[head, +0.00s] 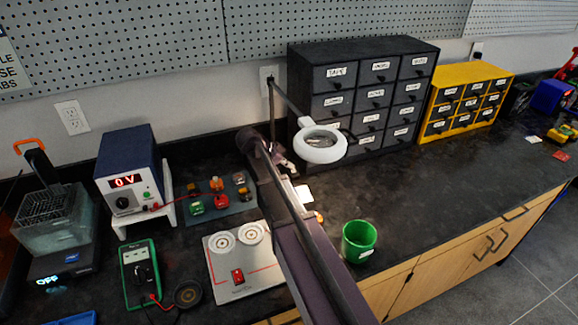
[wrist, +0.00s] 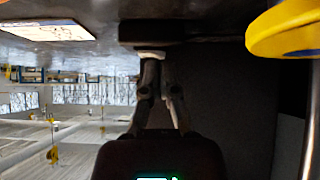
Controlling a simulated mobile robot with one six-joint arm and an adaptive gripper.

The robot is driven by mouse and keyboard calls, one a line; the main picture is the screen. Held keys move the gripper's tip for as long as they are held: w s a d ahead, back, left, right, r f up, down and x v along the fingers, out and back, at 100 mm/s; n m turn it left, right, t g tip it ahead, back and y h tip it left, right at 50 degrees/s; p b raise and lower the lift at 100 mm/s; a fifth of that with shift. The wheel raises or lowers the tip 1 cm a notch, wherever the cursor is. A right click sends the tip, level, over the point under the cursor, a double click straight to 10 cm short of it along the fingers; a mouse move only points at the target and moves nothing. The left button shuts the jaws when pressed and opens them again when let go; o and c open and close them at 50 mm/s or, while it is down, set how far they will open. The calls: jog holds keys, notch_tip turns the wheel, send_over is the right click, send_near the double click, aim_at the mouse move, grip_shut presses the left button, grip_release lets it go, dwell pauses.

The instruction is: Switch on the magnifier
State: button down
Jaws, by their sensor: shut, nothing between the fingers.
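The magnifier (head: 321,146) is a white ring with a clear lens on a thin dark jointed arm (head: 290,102). It hangs in front of the black drawer cabinet in the head view. I cannot tell whether its lamp is lit. My gripper (head: 288,167) is just left of and below the ring in the head view, partly hidden by my arm. In the wrist view my gripper (wrist: 152,56) has its fingers together with nothing between them. Its tips are close to a dark surface there; I cannot tell whether they touch it. No switch can be made out.
A black drawer cabinet (head: 373,112) and a yellow one (head: 465,104) stand at the back. A yellow rounded object (wrist: 283,30) is near my gripper.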

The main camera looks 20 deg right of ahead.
jog(key=shift+r, duration=0.15)
jog(key=r+p, duration=0.2)
jog(key=p, duration=0.1)
jog(key=r+p, duration=0.1)
jog(key=r, duration=0.1)
jog(key=shift+s, duration=0.25)
jog(key=s+p+v, duration=0.1)
jog(key=p+v, duration=0.6)
jog(key=v, duration=0.2)
jog(key=shift+a+r, duration=0.15)
jog(key=shift+a, duration=0.15)
jog(key=shift+s, duration=0.15)
dwell(0.4)
